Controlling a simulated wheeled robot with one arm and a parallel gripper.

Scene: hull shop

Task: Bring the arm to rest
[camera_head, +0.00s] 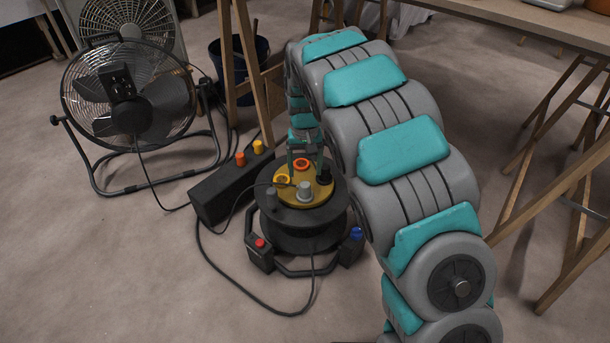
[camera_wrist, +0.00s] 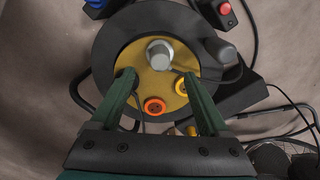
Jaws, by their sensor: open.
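My gripper (camera_head: 305,158) is at the end of my arm, which arches over from the right and points down above a black cable reel (camera_head: 302,236). In the wrist view my gripper (camera_wrist: 158,77) is open, with nothing held between its two green fingers. The fingers hang over the reel's yellow top disc (camera_wrist: 135,58). A grey round cap (camera_wrist: 160,55) stands beyond the fingertips, with an orange socket (camera_wrist: 155,106) and a yellow socket (camera_wrist: 181,86) nearer. Whether the fingertips touch the disc, I cannot tell.
A black box (camera_head: 226,188) with orange and yellow plugs lies left of the reel. A floor fan (camera_head: 130,112) stands farther left. Cables loop over the floor. A wooden trestle table (camera_head: 530,22) stands at right, and a dark bucket (camera_head: 240,75) behind. The front left floor is clear.

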